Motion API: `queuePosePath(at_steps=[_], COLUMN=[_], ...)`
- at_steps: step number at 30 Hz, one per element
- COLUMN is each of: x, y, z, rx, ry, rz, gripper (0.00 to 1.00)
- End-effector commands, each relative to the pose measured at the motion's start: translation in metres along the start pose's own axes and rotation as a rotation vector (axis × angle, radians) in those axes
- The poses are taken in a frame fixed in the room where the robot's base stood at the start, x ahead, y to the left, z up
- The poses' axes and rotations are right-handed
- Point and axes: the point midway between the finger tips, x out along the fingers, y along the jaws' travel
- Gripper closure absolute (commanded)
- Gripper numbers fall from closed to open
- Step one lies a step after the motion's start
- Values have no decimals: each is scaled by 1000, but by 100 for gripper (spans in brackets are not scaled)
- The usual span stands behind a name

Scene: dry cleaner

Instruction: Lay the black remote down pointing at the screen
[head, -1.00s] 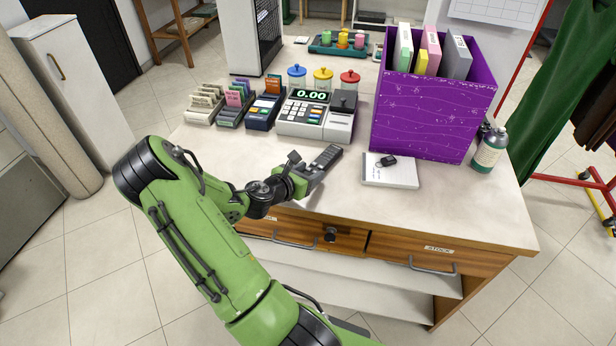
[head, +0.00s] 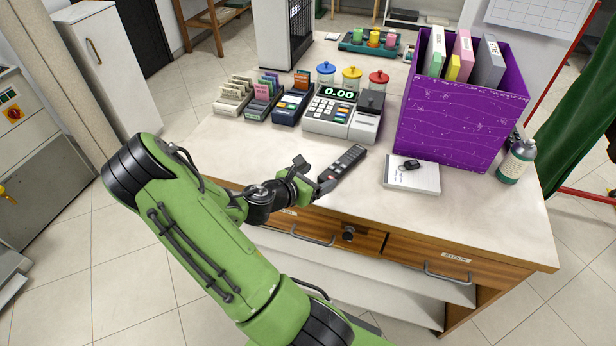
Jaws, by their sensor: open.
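The black remote (head: 346,161) lies on the counter (head: 480,213) in the head view, left of the notepad. Its long side runs from lower left to upper right, its far end towards the right part of the cash register. My gripper (head: 315,174) is open at the remote's near left end, its fingers apart. I cannot tell whether a finger still touches the remote. The register's small lit screen (head: 338,94) reads 0.00 and stands behind the remote, slightly left. No other screen is clearly visible.
The cash register (head: 327,117) stands behind the remote. A white notepad (head: 412,181) with a small black object and a purple box (head: 455,125) of folders are to the right. Card racks (head: 262,99) stand left. The counter's front right is bare.

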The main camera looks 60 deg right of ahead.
Motion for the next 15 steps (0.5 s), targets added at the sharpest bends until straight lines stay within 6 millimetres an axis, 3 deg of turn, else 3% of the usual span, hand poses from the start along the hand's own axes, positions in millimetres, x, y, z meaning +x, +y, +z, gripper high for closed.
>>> queuePosePath(at_steps=[3,6,15], x=[-30,-45,-52], y=[1,1,0], z=[2,2,0], rx=[-3,-1,15], ry=[0,1,6], rz=[5,3,-1], gripper=[22,22,22])
